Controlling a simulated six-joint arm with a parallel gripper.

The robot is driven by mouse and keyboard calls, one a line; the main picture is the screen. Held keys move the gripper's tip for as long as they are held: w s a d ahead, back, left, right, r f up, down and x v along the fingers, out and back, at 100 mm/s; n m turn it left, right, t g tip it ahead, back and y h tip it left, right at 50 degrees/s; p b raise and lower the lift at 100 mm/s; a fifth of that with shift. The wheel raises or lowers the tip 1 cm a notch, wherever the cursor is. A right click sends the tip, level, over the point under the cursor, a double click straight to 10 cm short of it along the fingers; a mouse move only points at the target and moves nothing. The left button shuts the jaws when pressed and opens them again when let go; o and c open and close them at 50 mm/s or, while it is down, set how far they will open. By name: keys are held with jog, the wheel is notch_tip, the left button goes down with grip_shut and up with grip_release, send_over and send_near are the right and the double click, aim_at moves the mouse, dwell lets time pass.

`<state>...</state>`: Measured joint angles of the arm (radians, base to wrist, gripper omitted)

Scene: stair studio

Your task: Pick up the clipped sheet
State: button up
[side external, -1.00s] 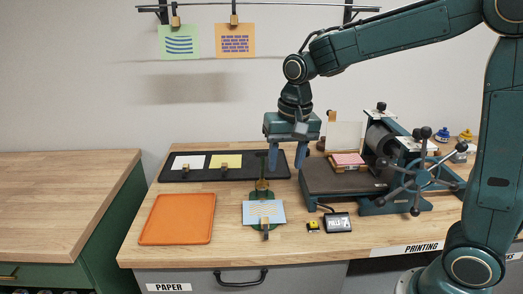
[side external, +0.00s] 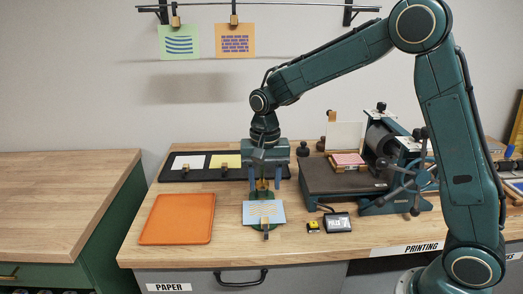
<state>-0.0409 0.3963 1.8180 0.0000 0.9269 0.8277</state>
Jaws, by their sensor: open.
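A small clip (side external: 265,226) sits at the sheet's front edge. My gripper (side external: 265,182) points down just behind the blue sheet, open, with its two fingers apart and nothing seen between them but part of the stand behind. It looks above the stand's rear part; I cannot tell the exact height. A white sheet (side external: 188,161) and a yellow sheet (side external: 226,160), each with a clip, lie on a black tray (side external: 208,175) at the back.
An orange tray (side external: 177,218) lies at left. A printing press (side external: 345,178) with a spoked wheel stands at right. A small device (side external: 337,222) and a yellow-black item (side external: 313,226) lie right of the stand. Green (side external: 179,42) and orange (side external: 235,40) sheets hang above.

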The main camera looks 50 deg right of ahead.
send_over(265, 219)
notch_tip(265, 219, down, 7)
jog(key=shift+a+r, duration=0.1)
jog(key=shift+r, duration=0.05)
jog(key=shift+f, duration=2.6)
grip_shut()
